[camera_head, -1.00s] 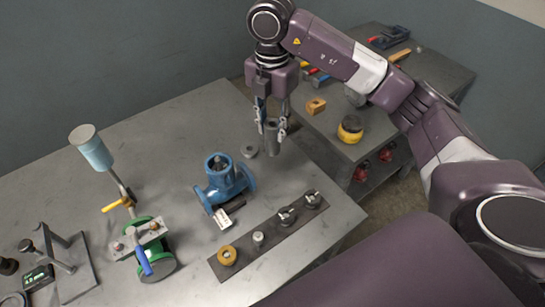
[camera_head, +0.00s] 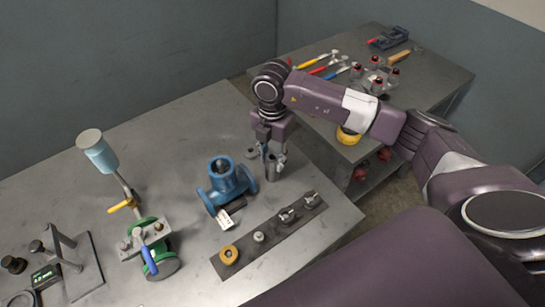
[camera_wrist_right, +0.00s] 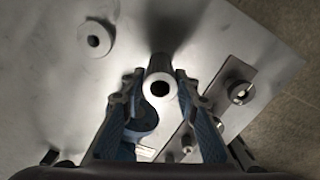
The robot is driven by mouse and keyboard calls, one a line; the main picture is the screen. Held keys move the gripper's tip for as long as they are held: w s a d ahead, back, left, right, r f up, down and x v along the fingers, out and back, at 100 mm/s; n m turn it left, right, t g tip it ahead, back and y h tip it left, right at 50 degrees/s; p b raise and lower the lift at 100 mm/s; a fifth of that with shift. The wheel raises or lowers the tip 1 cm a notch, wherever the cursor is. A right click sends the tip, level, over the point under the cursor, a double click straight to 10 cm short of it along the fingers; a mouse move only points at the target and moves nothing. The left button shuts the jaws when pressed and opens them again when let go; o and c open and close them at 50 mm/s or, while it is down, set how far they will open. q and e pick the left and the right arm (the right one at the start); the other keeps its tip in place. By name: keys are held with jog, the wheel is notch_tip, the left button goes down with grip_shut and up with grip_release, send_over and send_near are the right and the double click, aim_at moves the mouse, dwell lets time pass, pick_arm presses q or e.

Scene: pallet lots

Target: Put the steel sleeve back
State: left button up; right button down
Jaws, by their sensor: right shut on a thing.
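My right gripper (camera_head: 276,156) is shut on the steel sleeve (camera_head: 271,172), a grey upright cylinder, at the right part of the table, just right of the blue valve body (camera_head: 228,182). In the right wrist view the sleeve (camera_wrist_right: 160,74) stands between my fingers (camera_wrist_right: 158,80), and its round open end with a dark hole faces the camera. I cannot tell whether its lower end touches the table. A flat grey ring (camera_wrist_right: 97,40) lies on the table near the sleeve. My left gripper is not in view.
A dark strip (camera_head: 272,234) at the front holds a brass ring (camera_head: 228,255), a small grey part (camera_head: 258,237) and two metal fittings. A green fixture (camera_head: 150,250) with a blue handle stands left. A second table (camera_head: 430,95) at the back right holds tools and red-capped items.

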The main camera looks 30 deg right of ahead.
jog(key=shift+f, duration=0.1)
jog(key=c, duration=1.5)
grip_release()
jog(key=shift+r, duration=0.25)
notch_tip(320, 180, up, 12)
jog(key=b, duration=0.3)
jog(key=shift+b, duration=0.3)
jog(key=shift+f, duration=0.1)
